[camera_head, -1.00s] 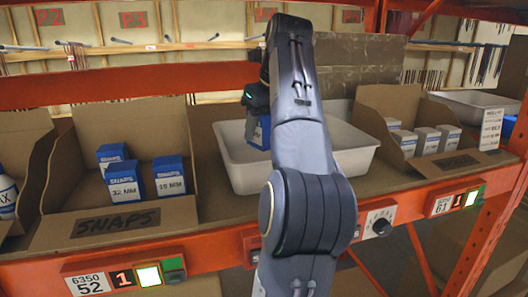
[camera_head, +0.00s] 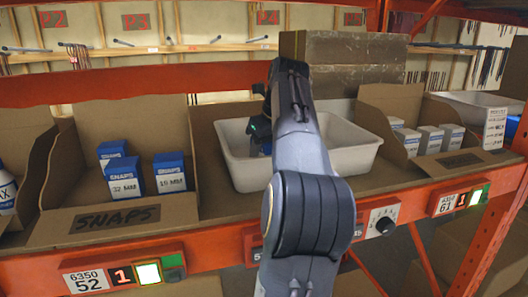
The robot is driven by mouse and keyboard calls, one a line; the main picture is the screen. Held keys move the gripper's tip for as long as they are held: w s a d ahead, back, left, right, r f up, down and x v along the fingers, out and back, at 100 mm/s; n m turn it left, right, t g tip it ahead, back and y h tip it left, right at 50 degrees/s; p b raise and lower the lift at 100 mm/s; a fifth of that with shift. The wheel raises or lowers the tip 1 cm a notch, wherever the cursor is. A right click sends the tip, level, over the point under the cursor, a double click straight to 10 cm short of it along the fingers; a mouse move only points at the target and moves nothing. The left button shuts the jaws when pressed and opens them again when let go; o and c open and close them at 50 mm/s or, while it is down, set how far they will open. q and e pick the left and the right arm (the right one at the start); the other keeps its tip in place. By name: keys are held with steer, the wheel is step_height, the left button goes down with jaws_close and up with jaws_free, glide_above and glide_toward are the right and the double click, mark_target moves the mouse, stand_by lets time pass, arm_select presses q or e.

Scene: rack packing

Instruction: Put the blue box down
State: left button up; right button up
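My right arm rises through the middle of the view. Its dark gripper (camera_head: 258,132) is low inside the white tote (camera_head: 232,172), near its left end, partly hidden behind my arm. A small patch of the blue box (camera_head: 266,148) shows beside the gripper, inside the tote's outline. Most of the box is hidden by the gripper and arm. Whether the fingers are closed on the box or apart from it is not visible. My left gripper is not in view.
A cardboard bin marked SNAPS (camera_head: 112,220) to the left holds several blue-and-white boxes. A cardboard bin (camera_head: 388,101) to the right holds white boxes. An orange shelf beam (camera_head: 210,247) runs along the front. A tall brown carton (camera_head: 345,62) stands behind the tote.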

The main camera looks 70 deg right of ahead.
steer(key=o, duration=1.1)
steer(key=shift+f, duration=0.1)
steer(key=shift+c, duration=0.2)
steer(key=p+v, duration=0.2)
steer(key=v, duration=1)
steer(key=shift+p, duration=0.35)
